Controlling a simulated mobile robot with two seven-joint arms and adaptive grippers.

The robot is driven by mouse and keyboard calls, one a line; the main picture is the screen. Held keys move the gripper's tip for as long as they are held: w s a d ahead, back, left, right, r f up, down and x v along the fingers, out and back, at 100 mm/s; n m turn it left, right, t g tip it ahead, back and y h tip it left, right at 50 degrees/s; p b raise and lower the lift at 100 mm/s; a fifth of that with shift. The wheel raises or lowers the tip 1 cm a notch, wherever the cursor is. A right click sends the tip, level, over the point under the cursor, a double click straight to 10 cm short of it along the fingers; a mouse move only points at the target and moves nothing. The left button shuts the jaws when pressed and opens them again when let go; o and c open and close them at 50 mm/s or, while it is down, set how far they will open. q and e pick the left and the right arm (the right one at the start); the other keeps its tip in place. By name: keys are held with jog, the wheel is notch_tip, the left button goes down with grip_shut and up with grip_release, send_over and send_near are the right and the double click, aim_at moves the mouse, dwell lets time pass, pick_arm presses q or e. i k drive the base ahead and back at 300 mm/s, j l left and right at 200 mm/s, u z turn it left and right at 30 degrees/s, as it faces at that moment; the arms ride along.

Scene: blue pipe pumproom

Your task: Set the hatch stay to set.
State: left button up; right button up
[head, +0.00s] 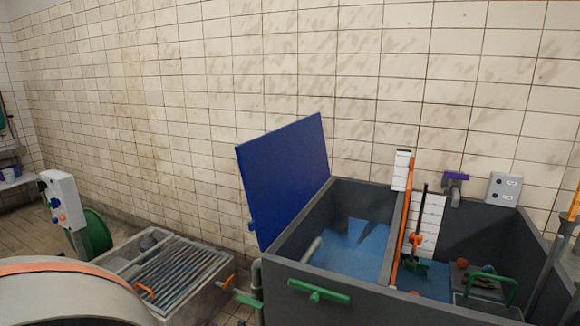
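A blue hatch lid (285,175) stands raised and tilted at the left side of a dark grey tank (385,302). A small blue fitting (252,226) sits at the lid's lower left edge. I cannot make out for sure which part is the hatch stay or how it is set. A green lever (319,292) is on the tank's front wall, and another green handle (249,300) sticks out at its left corner. Neither of my grippers shows in the head view.
Blue water (350,250) lies in the tank's left compartment. An orange-and-black upright rod assembly (416,238) stands by the divider. A grated floor basin (172,275) is on the left, with a white control box (62,200) behind it. The tiled wall closes the back.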

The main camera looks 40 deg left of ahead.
aim_at(317, 292)
jog(key=k+j, duration=0.1)
jog(key=j, duration=0.6)
jog(key=k+j, duration=0.1)
jog(key=j, duration=0.6)
jog(key=k+j, duration=0.1)
jog(key=j, duration=0.55)
jog(key=k+j, duration=0.1)
jog(key=j, duration=0.6)
jog(key=k+j+u, duration=0.1)
jog(key=j, duration=0.6)
